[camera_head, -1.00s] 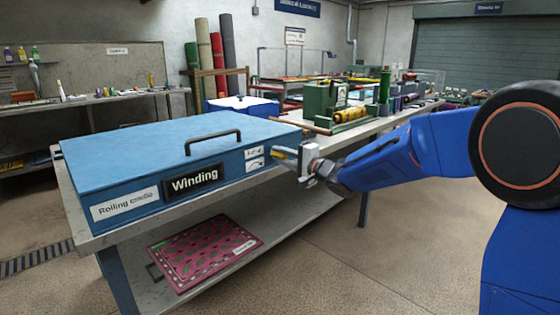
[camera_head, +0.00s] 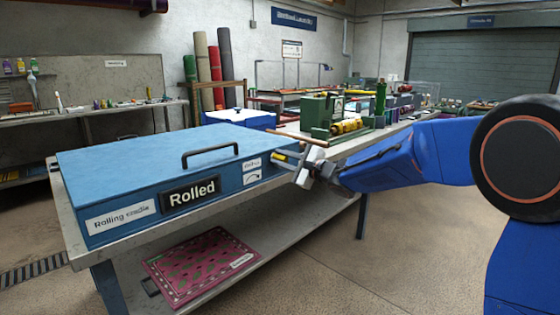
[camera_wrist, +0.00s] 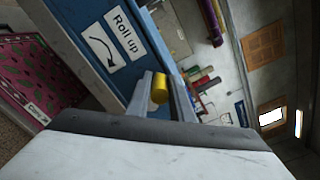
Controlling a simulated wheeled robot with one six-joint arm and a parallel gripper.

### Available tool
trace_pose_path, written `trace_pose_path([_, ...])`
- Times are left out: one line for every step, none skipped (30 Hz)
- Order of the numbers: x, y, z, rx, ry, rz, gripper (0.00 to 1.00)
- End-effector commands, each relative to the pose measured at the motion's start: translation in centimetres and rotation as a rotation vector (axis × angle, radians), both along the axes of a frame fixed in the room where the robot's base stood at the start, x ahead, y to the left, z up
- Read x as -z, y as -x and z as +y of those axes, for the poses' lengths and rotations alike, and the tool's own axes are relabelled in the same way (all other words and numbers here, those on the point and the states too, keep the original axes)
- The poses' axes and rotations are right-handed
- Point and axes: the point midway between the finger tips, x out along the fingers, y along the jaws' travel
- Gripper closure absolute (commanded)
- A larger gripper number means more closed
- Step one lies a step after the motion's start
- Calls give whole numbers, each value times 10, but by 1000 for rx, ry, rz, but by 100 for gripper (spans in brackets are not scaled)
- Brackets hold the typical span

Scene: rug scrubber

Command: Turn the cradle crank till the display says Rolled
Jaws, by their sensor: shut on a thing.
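The blue rolling cradle (camera_head: 150,165) lies on the bench with its lid shut. Its black display (camera_head: 190,193) reads "Rolled". My gripper (camera_head: 292,163) is at the right end of the cradle's front, shut on the crank's yellow handle (camera_wrist: 160,88). The rest of the crank is mostly hidden by my fingers. Beside it in the wrist view, a label (camera_wrist: 111,40) says "Roll up" with a curved arrow.
A pink patterned rug (camera_head: 203,265) lies flat on the bench's lower shelf. A green machine (camera_head: 325,113) and other tools stand on the bench behind my gripper. The floor in front of the bench is clear.

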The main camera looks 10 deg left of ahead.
Motion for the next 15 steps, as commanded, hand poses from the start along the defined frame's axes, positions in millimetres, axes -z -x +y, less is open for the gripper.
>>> trace_pose_path([0, -2, -2, 4, -2, 5, 100])
trace_pose_path([0, -2, -2, 4, -3, 7, 100])
trace_pose_path([0, -2, -2, 4, -5, 9, 100])
trace_pose_path([0, -2, -2, 4, -5, 10, 100])
trace_pose_path([0, -2, -2, 4, -6, 10, 100])
trace_pose_path([1, -2, -2, 4, -7, 11, 100])
trace_pose_path([1, -2, -2, 4, -7, 11, 100])
trace_pose_path([1, -2, -2, 4, -7, 11, 100])
trace_pose_path([1, -2, -2, 5, -6, 12, 100])
trace_pose_path([1, -2, -2, 5, -6, 12, 100])
trace_pose_path([1, -2, -2, 5, -6, 12, 100])
trace_pose_path([1, -2, -2, 5, -6, 12, 100])
trace_pose_path([1, -2, -2, 5, -6, 12, 100])
trace_pose_path([1, -2, -2, 5, -6, 11, 100])
trace_pose_path([1, -2, -2, 4, -6, 12, 73])
